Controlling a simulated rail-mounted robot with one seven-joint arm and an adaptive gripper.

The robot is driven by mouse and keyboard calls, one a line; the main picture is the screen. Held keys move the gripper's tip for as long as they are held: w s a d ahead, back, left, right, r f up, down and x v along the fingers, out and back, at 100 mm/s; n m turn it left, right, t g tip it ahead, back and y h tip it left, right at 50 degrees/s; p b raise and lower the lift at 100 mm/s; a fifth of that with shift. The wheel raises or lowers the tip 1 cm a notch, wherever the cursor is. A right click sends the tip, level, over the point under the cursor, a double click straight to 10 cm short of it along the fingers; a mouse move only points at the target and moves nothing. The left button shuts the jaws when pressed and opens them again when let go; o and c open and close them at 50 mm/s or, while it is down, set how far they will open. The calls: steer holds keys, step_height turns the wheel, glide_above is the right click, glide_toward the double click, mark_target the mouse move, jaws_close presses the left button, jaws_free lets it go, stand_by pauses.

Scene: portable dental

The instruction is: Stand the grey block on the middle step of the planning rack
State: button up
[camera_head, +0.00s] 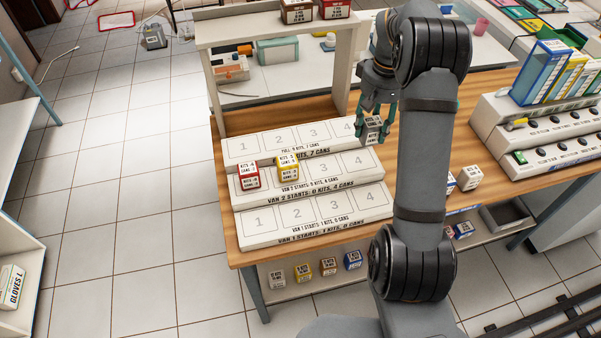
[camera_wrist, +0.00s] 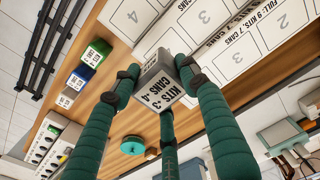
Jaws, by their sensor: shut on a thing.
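My gripper (camera_head: 375,122) is shut on the grey block (camera_head: 373,133), holding it at the right end of the planning rack's top step (camera_head: 262,146), beside the number 4. In the wrist view the grey block (camera_wrist: 157,80) sits between my green fingers, its printed label facing the camera. I cannot tell whether it touches the rack. The middle step (camera_head: 375,166) holds a red block (camera_head: 248,175) at slot 1 and a yellow block (camera_head: 288,168) at slot 2. Its slots 3 and 4 are bare. The bottom step (camera_head: 300,215) is empty.
A white shelf frame (camera_head: 208,75) stands behind the rack. White-labelled blocks (camera_head: 470,178) lie on the wooden table right of my arm. A control panel with binders (camera_head: 545,75) stands at the far right. Several blocks (camera_head: 303,272) sit on the shelf below.

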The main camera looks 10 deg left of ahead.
steer(key=shift+w+a+f, duration=0.1)
steer(key=shift+w+f, duration=0.05)
steer(key=shift+f, duration=0.05)
steer(key=a+f+p, duration=0.1)
steer(key=a+f, duration=0.1)
steer(key=a, duration=0.1)
steer(key=s+a+f+p, duration=0.1)
steer(key=a+f, duration=0.1)
steer(key=a, duration=0.2)
steer(key=s+a+f+p, duration=0.1)
steer(key=a+f, duration=0.1)
steer(key=a, duration=0.2)
steer(key=shift+s+a+f, duration=0.1)
steer(key=shift+a+f, duration=0.05)
steer(key=shift+f, duration=0.2)
steer(key=shift+f+p, duration=0.8)
steer(key=shift+f, duration=1.2)
steer(key=shift+f, duration=0.1)
steer(key=o, duration=1.3)
step_height(320, 180, up, 12)
steer(key=shift+r+b, duration=0.15)
steer(key=shift+b, duration=0.85)
